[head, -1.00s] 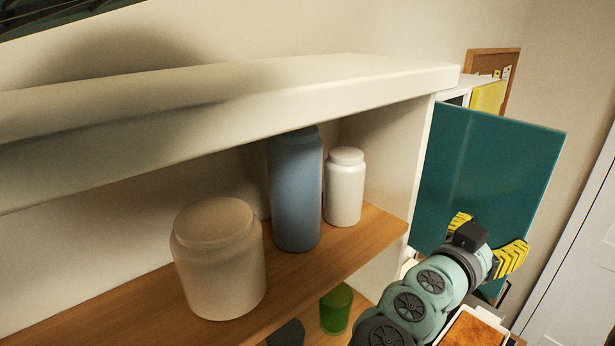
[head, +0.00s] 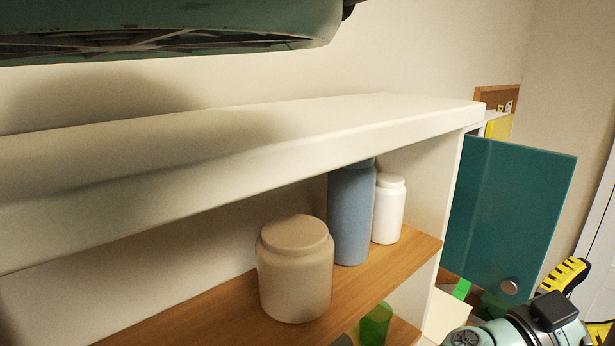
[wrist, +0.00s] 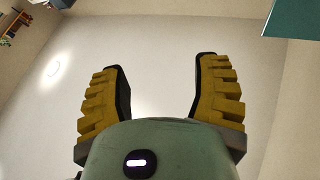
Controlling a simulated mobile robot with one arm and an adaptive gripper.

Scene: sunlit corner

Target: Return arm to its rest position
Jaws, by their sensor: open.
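My gripper (head: 584,300) is at the lower right of the head view, in front of and to the right of the teal cabinet door (head: 508,205). Its yellow fingers are partly cut off by the picture's edge. In the wrist view my gripper (wrist: 160,85) has its two yellow ridged fingers spread apart with nothing between them. A plain pale surface fills most of the view beyond the fingers. A teal panel corner (wrist: 293,16) shows at the top right there.
The white cabinet (head: 400,112) has a wooden shelf (head: 200,318) holding a beige jar (head: 296,275), a blue bottle (head: 351,215) and a white jar (head: 388,210). A green cup (head: 375,325) stands lower down. The teal door stands open beside the cabinet.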

